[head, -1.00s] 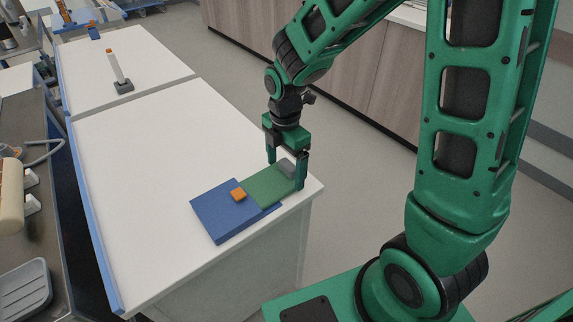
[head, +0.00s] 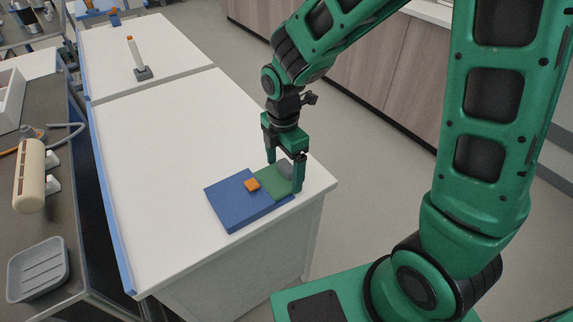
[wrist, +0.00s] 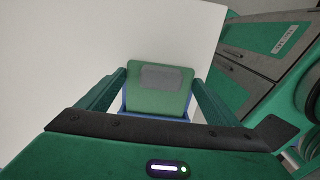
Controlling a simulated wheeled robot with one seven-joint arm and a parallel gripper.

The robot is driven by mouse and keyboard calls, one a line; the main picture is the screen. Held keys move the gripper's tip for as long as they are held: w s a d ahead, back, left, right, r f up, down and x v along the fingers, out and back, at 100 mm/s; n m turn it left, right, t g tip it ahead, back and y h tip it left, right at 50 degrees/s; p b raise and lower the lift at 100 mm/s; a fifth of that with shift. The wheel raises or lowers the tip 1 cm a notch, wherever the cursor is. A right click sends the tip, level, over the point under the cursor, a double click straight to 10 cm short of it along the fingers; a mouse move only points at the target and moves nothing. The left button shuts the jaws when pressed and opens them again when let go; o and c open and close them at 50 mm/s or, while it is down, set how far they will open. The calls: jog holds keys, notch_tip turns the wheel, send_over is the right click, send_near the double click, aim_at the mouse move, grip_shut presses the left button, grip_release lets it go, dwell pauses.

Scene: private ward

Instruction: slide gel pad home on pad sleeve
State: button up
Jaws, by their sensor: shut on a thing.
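The gel pad (head: 272,183) is a flat green piece with a grey block (head: 286,168) on its right end. It lies at the right end of the blue pad sleeve (head: 228,207), and its left part meets the sleeve beside a small orange block (head: 252,184). In the wrist view the green pad (wrist: 157,100) lies between my fingers, with blue edges showing at its near end. My gripper (head: 285,174) points down and is shut across the pad, one finger on each side. I cannot tell how much of the pad is under the sleeve's top.
The white table (head: 180,130) is clear to the left and behind. Its right edge (head: 328,186) is close to my gripper. A grey stand with an orange-tipped white rod (head: 136,58) stands far back. A dark side counter (head: 85,235) runs along the left.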

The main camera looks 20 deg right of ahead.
aim_at(270, 182)
jog(key=shift+s+a, duration=0.25)
jog(key=shift+a, duration=0.45)
jog(key=shift+s+a, duration=0.2)
jog(key=shift+a, duration=0.45)
jog(key=shift+s+a, duration=0.25)
jog(key=shift+a, duration=0.45)
jog(key=o, duration=1.7)
jog(key=shift+o, duration=0.2)
notch_tip(270, 182, up, 11)
jog(key=shift+f, duration=0.15)
jog(key=shift+w, duration=0.1)
